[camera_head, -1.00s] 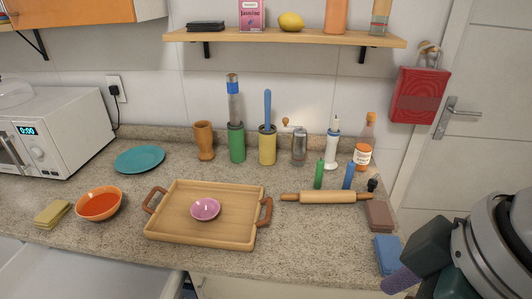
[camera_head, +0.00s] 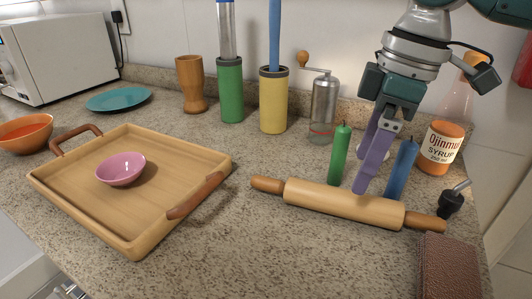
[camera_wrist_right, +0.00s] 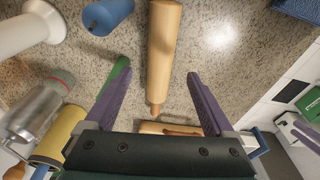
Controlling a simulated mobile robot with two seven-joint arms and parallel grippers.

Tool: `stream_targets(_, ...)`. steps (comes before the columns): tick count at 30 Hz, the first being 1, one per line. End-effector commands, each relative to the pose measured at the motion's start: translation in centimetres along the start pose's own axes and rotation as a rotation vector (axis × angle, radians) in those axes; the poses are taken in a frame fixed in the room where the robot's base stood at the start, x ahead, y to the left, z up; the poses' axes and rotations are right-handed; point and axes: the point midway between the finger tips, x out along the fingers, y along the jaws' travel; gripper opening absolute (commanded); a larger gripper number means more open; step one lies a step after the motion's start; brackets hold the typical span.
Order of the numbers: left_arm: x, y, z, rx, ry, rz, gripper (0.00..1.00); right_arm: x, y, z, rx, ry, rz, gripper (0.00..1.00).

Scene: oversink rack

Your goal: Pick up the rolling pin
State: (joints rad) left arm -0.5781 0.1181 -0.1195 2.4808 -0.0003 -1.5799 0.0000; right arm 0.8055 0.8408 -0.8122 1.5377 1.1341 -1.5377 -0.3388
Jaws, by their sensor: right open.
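The wooden rolling pin (camera_head: 335,201) lies on the speckled counter, right of the tray, with a handle at each end. My right gripper (camera_head: 368,180) comes down from the upper right over the pin's right half, pointing downward. Its purple fingers are apart with nothing held. In the right wrist view the pin (camera_wrist_right: 164,45) runs lengthwise in the gap between the open fingers (camera_wrist_right: 158,77), with one handle toward the palm. I cannot tell how high the fingertips are above the pin.
A green candle (camera_head: 339,155) and a blue candle (camera_head: 400,170) stand just behind the pin. A syrup bottle (camera_head: 440,148) and grinder (camera_head: 323,105) stand further back. The wooden tray (camera_head: 75,200) is left, a brown block (camera_head: 447,268) front right. The counter before the pin is clear.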

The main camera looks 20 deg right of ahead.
Motion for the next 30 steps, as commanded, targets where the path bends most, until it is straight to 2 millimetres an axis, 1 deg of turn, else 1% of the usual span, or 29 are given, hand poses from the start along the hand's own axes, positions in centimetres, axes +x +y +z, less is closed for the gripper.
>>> stream_targets(1,0.1,-0.1,0.1,0.002,0.000,-0.003,0.50,0.8,-0.1,-0.1,0.000,0.000,-0.002,0.88)
stream_targets(8,0.4,-0.2,0.2,0.006,-0.001,-0.007,0.50,3.0,0.0,-0.2,-0.001,0.001,-0.001,0.88)
stream_targets(12,0.8,-0.2,0.3,0.006,-0.002,-0.006,0.50,5.4,-0.1,-0.6,-0.001,0.000,-0.001,0.88)
stream_targets(15,1.0,-0.2,0.4,0.006,-0.002,-0.006,0.50,6.7,0.0,-0.5,-0.001,0.000,-0.001,0.88)
stream_targets(18,1.1,-0.1,0.4,0.006,-0.002,-0.005,0.50,7.2,0.0,-0.5,-0.001,0.000,0.001,0.88)
stream_targets(24,1.0,0.0,0.4,0.001,-0.002,0.000,0.50,7.2,0.0,-0.5,-0.002,0.001,0.002,0.88)
stream_targets(26,1.0,0.1,0.4,-0.001,-0.002,0.002,0.50,7.2,0.0,-0.5,-0.002,0.001,0.001,0.82)
stream_targets(30,1.0,0.2,0.4,-0.003,-0.002,0.004,0.50,7.2,0.0,-0.5,-0.002,0.001,0.001,0.67)
